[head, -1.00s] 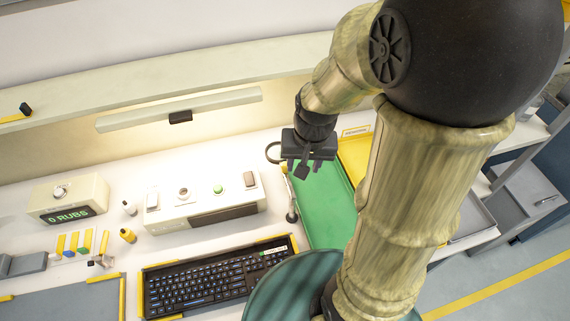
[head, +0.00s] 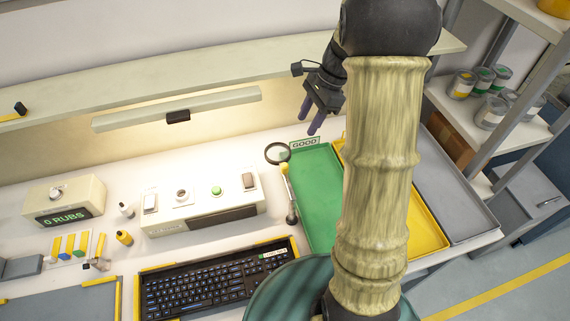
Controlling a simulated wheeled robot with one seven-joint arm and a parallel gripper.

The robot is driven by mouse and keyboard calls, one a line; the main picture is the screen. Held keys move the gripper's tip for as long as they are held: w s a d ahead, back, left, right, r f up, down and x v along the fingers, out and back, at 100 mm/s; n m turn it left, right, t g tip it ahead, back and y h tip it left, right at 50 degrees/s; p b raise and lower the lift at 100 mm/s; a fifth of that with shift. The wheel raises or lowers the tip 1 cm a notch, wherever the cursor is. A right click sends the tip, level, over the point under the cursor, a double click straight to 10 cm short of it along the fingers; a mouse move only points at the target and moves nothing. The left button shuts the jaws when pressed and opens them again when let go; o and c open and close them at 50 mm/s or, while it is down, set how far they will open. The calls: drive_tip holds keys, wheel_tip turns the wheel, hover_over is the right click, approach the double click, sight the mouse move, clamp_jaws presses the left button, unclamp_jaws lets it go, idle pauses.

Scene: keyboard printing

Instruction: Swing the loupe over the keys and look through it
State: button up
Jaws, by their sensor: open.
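The loupe (head: 277,153) is a dark round ring at the top of a short post with a yellow knob, just left of the green tray. Its dark base (head: 292,217) stands on the white bench. The keyboard (head: 205,285) lies in the front middle, black with blue-lit keys, in a yellow-cornered holder, to the lower left of the loupe. My gripper (head: 312,122) is open and empty, up and right of the loupe ring and apart from it. Its two dark fingers point down above the back of the green tray.
The green tray (head: 312,205) marked GOOD, a yellow tray (head: 428,238) and a grey tray (head: 455,195) stand to the right. A white control box (head: 205,212) with buttons and a counter (head: 65,200) reading 0 RUBS stand left. A shelf with several cans (head: 490,112) is at right.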

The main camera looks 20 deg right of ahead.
sight(285, 164)
drive_tip(key=p+x, duration=0.2)
drive_tip(key=x, duration=1.5)
drive_tip(key=shift+f+p, duration=0.15)
drive_tip(key=shift+p, duration=0.15)
clamp_jaws()
